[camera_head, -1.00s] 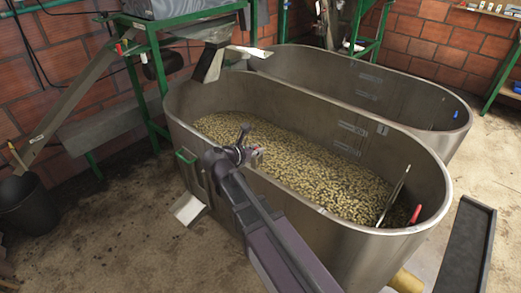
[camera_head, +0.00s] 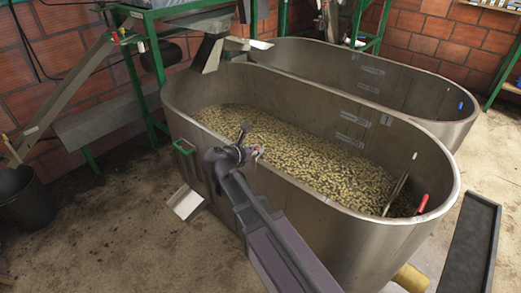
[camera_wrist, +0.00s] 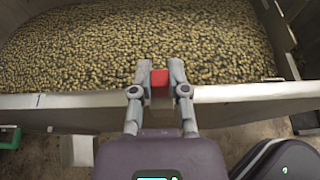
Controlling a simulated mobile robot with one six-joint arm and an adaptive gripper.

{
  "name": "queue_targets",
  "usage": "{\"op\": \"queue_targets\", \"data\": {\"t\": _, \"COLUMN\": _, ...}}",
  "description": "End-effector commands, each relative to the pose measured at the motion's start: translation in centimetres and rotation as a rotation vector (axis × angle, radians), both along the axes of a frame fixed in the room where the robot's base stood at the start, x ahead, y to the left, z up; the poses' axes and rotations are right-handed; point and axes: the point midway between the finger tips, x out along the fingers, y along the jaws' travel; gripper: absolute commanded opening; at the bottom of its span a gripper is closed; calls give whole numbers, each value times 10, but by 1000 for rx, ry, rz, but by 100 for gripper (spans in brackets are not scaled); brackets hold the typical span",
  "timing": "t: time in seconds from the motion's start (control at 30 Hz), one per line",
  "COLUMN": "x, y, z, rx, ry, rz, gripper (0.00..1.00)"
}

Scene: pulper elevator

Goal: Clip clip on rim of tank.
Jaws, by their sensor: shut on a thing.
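The tank (camera_head: 330,235) is a long metal tub with rounded ends, holding a layer of yellow-green coffee fruit. Its near rim (camera_wrist: 250,92) crosses the wrist view. My gripper (camera_head: 250,148) is at this near rim, left of the tank's middle. In the wrist view my gripper (camera_wrist: 160,70) has its two fingers closed on the red clip (camera_wrist: 159,77), with the fingertips reaching past the rim over the fruit. The clip is small and mostly hidden in the head view. I cannot tell whether it touches or straddles the rim.
A second tank (camera_head: 425,88) stands behind. A metal chute (camera_head: 208,52) hangs over the tank's far left end. A red-handled thing (camera_head: 422,203) leans inside at the right. A green handle (camera_head: 184,148) sits on the left outer wall. A dark trough (camera_head: 470,245) lies at right.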

Motion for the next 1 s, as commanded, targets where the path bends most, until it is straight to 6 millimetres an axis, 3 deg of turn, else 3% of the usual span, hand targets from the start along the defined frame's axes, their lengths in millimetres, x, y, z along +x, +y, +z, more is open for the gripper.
{"op": "queue_targets", "data": {"t": 0.27, "x": 0, "y": 0, "z": -13, "rx": 0, "ry": 0, "rz": 0, "gripper": 0}}
{"op": "queue_targets", "data": {"t": 0.77, "x": 0, "y": 0, "z": -15, "rx": 0, "ry": 0, "rz": -1, "gripper": 0}}
{"op": "queue_targets", "data": {"t": 0.8, "x": 0, "y": 0, "z": -15, "rx": 0, "ry": 0, "rz": -1, "gripper": 32}}
{"op": "queue_targets", "data": {"t": 0.9, "x": 0, "y": -1, "z": -15, "rx": 0, "ry": 0, "rz": -1, "gripper": 61}}
{"op": "queue_targets", "data": {"t": 1.0, "x": 0, "y": -1, "z": -15, "rx": 0, "ry": 0, "rz": -1, "gripper": 61}}
